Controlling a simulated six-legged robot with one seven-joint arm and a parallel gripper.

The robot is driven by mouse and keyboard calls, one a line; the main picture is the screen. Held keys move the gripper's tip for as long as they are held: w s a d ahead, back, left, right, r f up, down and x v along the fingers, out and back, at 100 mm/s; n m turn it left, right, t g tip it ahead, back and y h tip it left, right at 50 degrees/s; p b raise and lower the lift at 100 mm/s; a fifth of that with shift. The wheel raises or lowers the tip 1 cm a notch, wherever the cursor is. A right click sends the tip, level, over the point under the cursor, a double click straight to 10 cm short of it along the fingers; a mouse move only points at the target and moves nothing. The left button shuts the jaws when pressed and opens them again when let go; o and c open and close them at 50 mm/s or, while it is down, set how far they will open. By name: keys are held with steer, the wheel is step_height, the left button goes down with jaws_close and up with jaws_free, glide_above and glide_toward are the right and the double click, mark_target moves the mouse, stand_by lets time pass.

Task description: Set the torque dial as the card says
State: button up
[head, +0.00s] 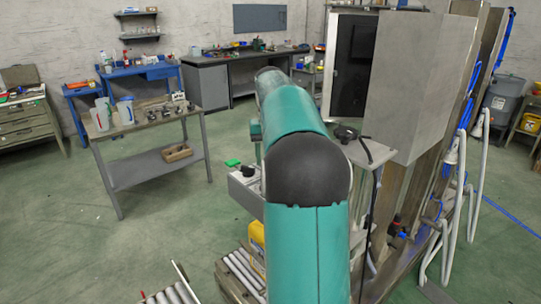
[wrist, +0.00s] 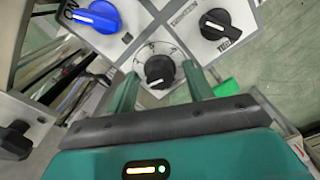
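In the wrist view, a black dial (wrist: 160,70) with a pale pointer mark sits on a round white scale plate; its figures are too small to read. A blue knob (wrist: 97,17) is at upper left and another black knob (wrist: 215,24) at upper right, both on the same light panel. Blurred lettering does not show clearly which is the torque dial. My gripper (wrist: 162,72) is open, its two teal fingers on either side of the middle dial with gaps showing; its depth relative to the dial is unclear. My arm hides the gripper in the head view. I see no readable card.
A green item (wrist: 228,88) lies right of the fingers; a green item (head: 232,163) also shows by the grey control box (head: 240,190) in the head view. A tall grey cabinet (head: 415,85) stands right of my arm. A workbench (head: 150,120) stands left, with open floor before it.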

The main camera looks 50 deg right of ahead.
step_height(320, 180, up, 14)
stand_by(0.8)
steer(key=shift+f, duration=0.15)
